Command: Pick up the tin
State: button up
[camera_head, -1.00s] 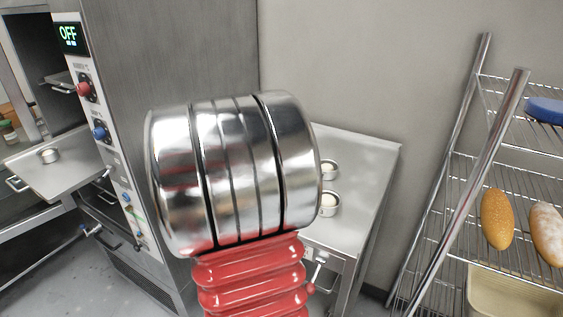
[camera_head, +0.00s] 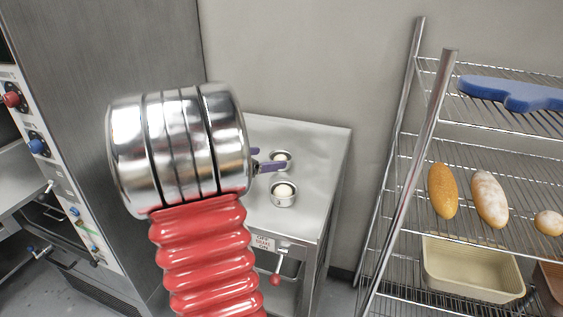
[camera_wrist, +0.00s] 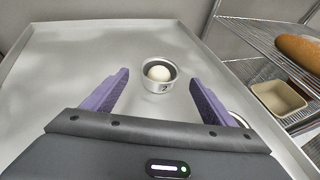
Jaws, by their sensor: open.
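Two small round metal tins with pale dough in them stand on the steel table. The far tin (camera_head: 281,156) and the near tin (camera_head: 284,198) both show in the head view. In the wrist view one tin (camera_wrist: 158,84) is upright ahead of my gripper (camera_wrist: 159,78), lined up with the gap between its purple fingers. The fingers are spread apart with nothing held. Another tin (camera_wrist: 240,118) is mostly hidden behind the right finger. In the head view my gripper (camera_head: 262,159) shows only in part, its finger tips close to the far tin.
The steel table (camera_head: 312,150) is otherwise clear on top. A wire rack (camera_head: 440,140) at right holds bread loaves (camera_head: 443,192), a beige bin (camera_head: 472,268) and a blue item (camera_head: 510,92). A tall oven (camera_head: 110,60) stands at left, close to my arm.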

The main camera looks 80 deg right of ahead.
aim_at(279, 157)
jog(key=shift+x, duration=1.35)
jog(key=shift+x, duration=2.65)
jog(key=shift+a, duration=0.1)
jog(key=shift+c, duration=0.2)
jog(key=c, duration=1.1)
